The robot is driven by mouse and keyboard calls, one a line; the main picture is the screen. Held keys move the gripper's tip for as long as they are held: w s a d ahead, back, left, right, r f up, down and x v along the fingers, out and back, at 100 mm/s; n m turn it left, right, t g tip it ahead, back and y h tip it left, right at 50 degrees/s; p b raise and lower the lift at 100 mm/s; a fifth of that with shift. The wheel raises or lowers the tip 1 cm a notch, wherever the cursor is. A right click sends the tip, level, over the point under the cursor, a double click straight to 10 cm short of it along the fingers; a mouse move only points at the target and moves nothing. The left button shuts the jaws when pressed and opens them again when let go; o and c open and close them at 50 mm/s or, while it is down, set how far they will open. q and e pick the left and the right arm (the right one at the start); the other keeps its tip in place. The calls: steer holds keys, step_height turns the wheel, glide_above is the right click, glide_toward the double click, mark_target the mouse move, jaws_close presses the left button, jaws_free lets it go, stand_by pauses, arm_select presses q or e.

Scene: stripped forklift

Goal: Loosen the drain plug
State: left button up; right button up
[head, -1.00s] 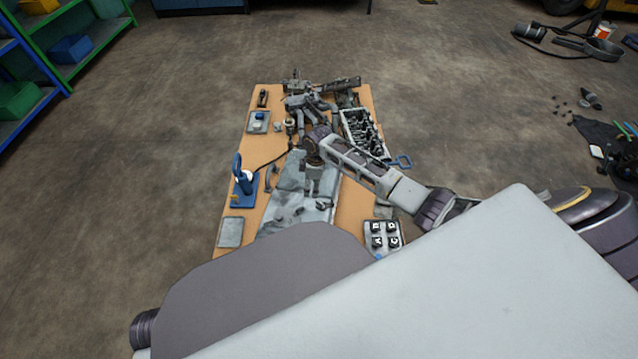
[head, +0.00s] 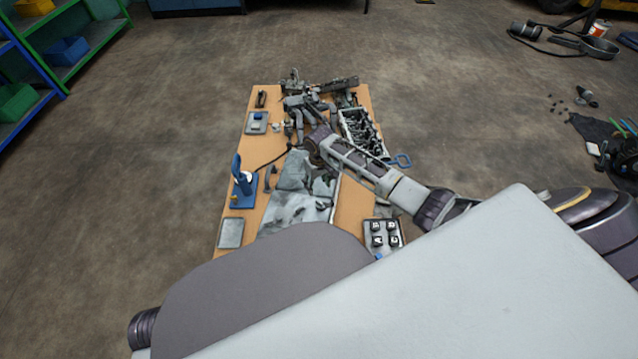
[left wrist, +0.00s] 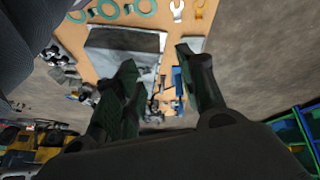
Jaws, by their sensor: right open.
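My right arm reaches in from the right over the workbench (head: 350,205) in the head view. My right gripper (head: 301,136) is at the end of it, beside the grey machine parts (head: 310,104) at the far end; it is open, and its fingers are small and hard to make out. I cannot pick out the drain plug in either view. My left gripper (left wrist: 157,57) is open and empty in the left wrist view, its two dark fingers apart above the bench. It is not in the head view.
A blue tool on a stand (head: 243,185) is on the bench's left side. A grey block with several dark parts (head: 361,133) is at the right, and a tray of lettered cubes (head: 383,234) is nearer. Grey sheeting (head: 300,190) covers the middle. Shelves (head: 75,45) stand far left.

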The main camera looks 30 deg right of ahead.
mark_target(319, 202)
arm_select(q)
steer(key=shift+s+a+f+g, duration=0.15)
steer(key=shift+s+f+g, duration=0.15)
steer(key=shift+s, duration=0.25)
arm_select(e)
steer(key=shift+s+d+m, duration=0.1)
steer(key=shift+d+m, duration=0.05)
steer(key=shift+m, duration=3.3)
steer(key=shift+d+m, duration=0.15)
steer(key=shift+m, duration=3.3)
steer(key=shift+f, duration=0.1)
steer(key=shift+f+b, duration=2.2)
steer(key=shift+f, duration=2)
arm_select(q)
step_height(319, 202, down, 11)
steer(key=d+n+t+h+b, duration=0.1)
steer(key=d+t+b, duration=0.1)
steer(key=shift+w+d+f+h+b, duration=0.25)
steer(key=shift+w+h+b, duration=0.1)
steer(key=shift+w, duration=0.1)
arm_select(e)
steer(key=shift+f, duration=2.6)
